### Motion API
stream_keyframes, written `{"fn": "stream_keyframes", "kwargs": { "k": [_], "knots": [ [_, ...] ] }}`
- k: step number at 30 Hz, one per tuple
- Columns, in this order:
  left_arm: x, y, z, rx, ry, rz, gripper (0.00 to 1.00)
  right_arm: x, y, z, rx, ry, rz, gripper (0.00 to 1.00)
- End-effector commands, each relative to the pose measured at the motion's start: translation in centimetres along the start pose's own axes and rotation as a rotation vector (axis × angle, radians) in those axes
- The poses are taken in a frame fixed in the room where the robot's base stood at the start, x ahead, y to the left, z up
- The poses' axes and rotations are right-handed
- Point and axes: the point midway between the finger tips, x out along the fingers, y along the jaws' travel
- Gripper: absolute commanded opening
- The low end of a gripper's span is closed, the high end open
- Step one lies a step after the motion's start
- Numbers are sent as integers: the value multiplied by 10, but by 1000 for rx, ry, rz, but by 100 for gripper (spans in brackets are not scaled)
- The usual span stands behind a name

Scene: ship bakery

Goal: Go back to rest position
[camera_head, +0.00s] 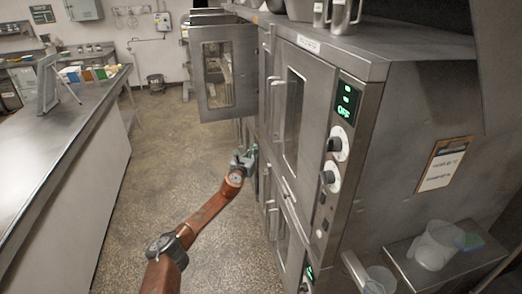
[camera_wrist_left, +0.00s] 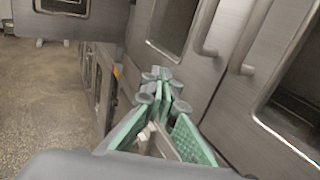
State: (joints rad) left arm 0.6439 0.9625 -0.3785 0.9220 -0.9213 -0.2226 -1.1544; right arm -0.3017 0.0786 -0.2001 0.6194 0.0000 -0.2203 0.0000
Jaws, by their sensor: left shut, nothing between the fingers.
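My left arm reaches forward from the bottom of the head view. Its left gripper (camera_head: 246,160) is beside the front of the steel oven stack (camera_head: 300,120). The left wrist view shows the same gripper (camera_wrist_left: 163,80) with its green-padded fingers brought together and nothing held between them. Oven door handles (camera_wrist_left: 235,45) are close beyond the fingers in that view; I cannot tell whether the fingers touch the oven front. My right gripper is in neither view.
An oven door (camera_head: 225,75) stands open into the aisle ahead. A long steel counter (camera_head: 40,150) runs along the left. The speckled floor (camera_head: 150,190) between counter and ovens is clear. A side shelf (camera_head: 455,270) at right carries a clear plastic jug (camera_head: 436,246).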

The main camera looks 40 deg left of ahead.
Motion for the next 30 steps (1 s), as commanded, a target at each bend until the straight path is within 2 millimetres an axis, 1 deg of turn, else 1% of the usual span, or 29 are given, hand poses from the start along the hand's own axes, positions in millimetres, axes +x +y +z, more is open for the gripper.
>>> {"fn": "stream_keyframes", "kwargs": {
  "k": [1,6,12,16,24,26,27,29,30],
  "knots": [
    [-8,16,-1,7,2,6,0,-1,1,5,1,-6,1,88],
    [-23,37,-2,5,3,-6,0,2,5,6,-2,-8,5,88],
    [-37,61,-2,3,2,-7,0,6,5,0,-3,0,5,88],
    [-42,69,-1,3,1,-6,0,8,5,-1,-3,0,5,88],
    [-44,73,-1,1,2,-4,0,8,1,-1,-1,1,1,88],
    [-45,74,-7,-10,9,-2,0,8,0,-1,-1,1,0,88],
    [-46,75,-16,-28,20,1,0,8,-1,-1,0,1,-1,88],
    [-48,77,-37,-70,46,10,0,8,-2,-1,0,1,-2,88],
    [-51,79,-57,-111,69,18,0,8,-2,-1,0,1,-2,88]
  ]
}}
